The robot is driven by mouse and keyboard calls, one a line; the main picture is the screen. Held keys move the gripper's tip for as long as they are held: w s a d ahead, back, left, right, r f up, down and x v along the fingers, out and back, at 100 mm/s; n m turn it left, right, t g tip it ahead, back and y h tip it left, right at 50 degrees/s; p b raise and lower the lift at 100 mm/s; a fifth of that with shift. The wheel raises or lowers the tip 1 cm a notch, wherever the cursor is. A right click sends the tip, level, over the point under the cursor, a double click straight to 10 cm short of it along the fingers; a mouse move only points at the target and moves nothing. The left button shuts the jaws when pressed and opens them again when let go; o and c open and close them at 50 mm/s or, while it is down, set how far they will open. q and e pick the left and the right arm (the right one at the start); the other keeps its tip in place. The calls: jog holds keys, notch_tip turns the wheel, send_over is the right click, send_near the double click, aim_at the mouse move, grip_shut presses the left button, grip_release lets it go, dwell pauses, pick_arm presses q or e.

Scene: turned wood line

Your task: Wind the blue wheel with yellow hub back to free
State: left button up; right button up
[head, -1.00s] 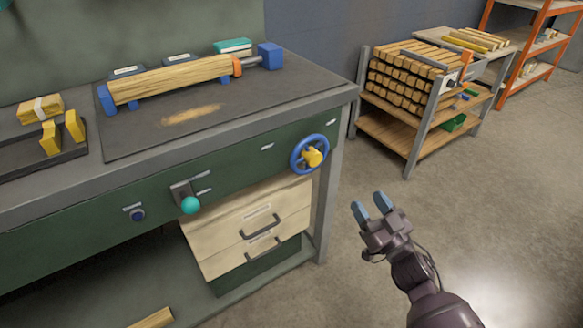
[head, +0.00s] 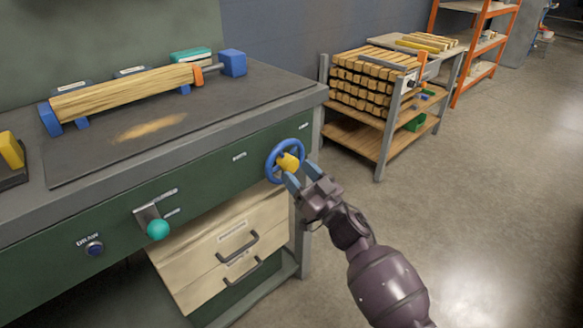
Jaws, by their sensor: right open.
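The blue wheel (head: 271,163) with its yellow hub (head: 288,162) is on the green front panel of the bench, near its right end. My right gripper (head: 302,174) is open at the wheel's lower right. Its blue fingertips overlap the hub's lower edge and the rim in the head view; I cannot tell whether they touch. The gripper hides the wheel's lower right part. On the bench top, a wooden piece (head: 125,92) lies between blue end blocks, with an orange collar (head: 197,75) at its right end. My left gripper is not in view.
A teal-knobbed lever (head: 157,229) and a dark blue button (head: 94,248) are left of the wheel on the panel. Cream drawers (head: 222,258) with dark handles sit below. A cart (head: 380,160) with stacked wood stands behind right. The floor to the right is clear.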

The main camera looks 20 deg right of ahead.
aim_at(284, 161)
jog(key=shift+x, duration=0.9)
jog(key=shift+w+a+r, duration=0.1)
jog(key=shift+w+r, duration=0.1)
jog(key=shift+w, duration=0.2)
jog(key=c, duration=0.6)
jog(key=shift+c, duration=0.2)
